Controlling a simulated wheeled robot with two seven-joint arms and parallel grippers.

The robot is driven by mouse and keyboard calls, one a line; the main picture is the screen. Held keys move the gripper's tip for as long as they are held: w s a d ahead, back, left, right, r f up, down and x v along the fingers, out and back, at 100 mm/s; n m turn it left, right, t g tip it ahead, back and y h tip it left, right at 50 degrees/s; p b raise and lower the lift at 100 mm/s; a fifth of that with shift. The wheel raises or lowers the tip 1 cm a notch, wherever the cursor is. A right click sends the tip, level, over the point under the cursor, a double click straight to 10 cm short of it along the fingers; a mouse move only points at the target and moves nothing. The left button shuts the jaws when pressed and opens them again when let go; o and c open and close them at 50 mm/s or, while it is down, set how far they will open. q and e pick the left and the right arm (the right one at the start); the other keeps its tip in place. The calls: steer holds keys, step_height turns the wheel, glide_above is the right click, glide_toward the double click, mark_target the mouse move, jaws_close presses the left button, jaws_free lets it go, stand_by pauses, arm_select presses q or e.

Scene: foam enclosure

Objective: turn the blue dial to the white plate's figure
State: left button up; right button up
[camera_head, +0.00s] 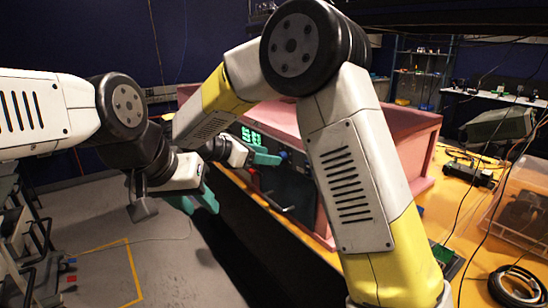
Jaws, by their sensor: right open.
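A small blue spot, likely the blue dial (283,154), shows on the front of the pink foam enclosure (405,135), just past my right gripper's fingertips.
My right arm's large links cover much of the enclosure. The enclosure stands on an orange table (460,205). A clear bin (520,205) and a cable coil (515,285) lie on the right.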

steer(key=shift+x, duration=1.6)
jaws_close()
steer(key=shift+s+d+f+m+t+y, duration=0.15)
steer(key=shift+m+t+y, duration=0.3)
steer(key=shift+m+t, duration=0.7)
steer(key=shift+s+m+t+y, duration=0.15)
steer(key=shift+m+t+y, duration=0.4)
steer(key=shift+m, duration=1.1)
